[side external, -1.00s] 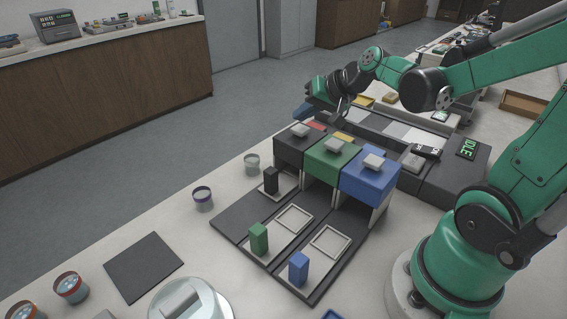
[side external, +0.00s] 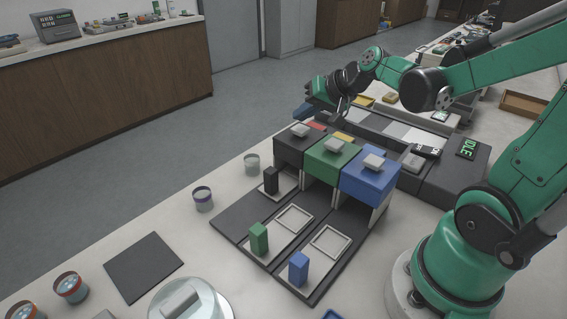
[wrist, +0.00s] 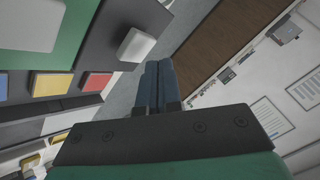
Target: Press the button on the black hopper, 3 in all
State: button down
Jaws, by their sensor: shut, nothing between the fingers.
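The black hopper (side external: 291,152) stands at the left end of a row of three hoppers, with a pale grey button (side external: 299,131) on its top. In the wrist view the same button (wrist: 136,45) shows just left of my fingertips, on the dark hopper top. My gripper (side external: 302,112) is behind the black hopper, its blue fingers apart from the button. In the wrist view the fingers (wrist: 157,66) are shut together and empty. A black block (side external: 271,180) stands in front of the black hopper. Whether the button is pressed in cannot be told.
The green hopper (side external: 333,160) and blue hopper (side external: 369,180) stand close to the right, each with its own button. A green block (side external: 259,238) and a blue block (side external: 298,268) stand in front. A panel reading IDLE (side external: 468,147) is at the right. Jars stand left.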

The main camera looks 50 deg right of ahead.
aim_at(304, 130)
jog(key=shift+f, duration=0.1)
dwell(0.3)
jog(key=shift+f, duration=0.35)
jog(key=shift+f, duration=0.45)
dwell(0.6)
jog(key=shift+r, duration=0.9)
jog(key=shift+r, duration=2.5)
dwell(0.6)
